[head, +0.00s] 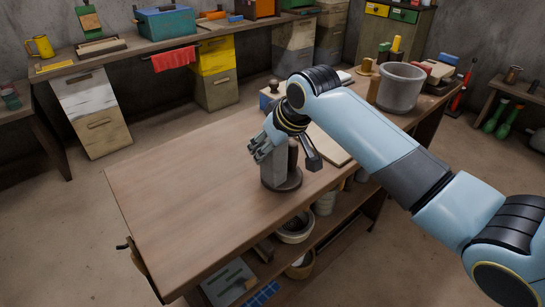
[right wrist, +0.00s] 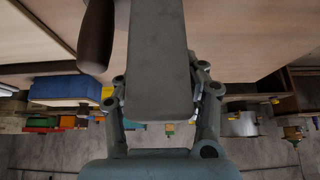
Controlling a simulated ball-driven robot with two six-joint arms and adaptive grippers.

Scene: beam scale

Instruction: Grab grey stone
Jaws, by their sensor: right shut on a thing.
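The grey stone (right wrist: 156,60) is a long grey block that fills the middle of the right wrist view. In the head view the grey stone (head: 274,170) stands upright over a round dark base (head: 284,185) on the wooden workbench. My right gripper (head: 264,148) is around its upper part, with a finger on each side, shut on it. A dark brown rounded piece (head: 293,156) stands close beside the stone; it also shows in the right wrist view (right wrist: 97,35). Whether the stone touches the base is hard to tell. My left gripper is not in view.
The workbench (head: 180,190) is bare to the left. A grey bucket (head: 400,88) and several small items stand at its far right end. A pale board (head: 328,146) lies behind my right wrist. A back bench holds a blue toolbox (head: 166,23).

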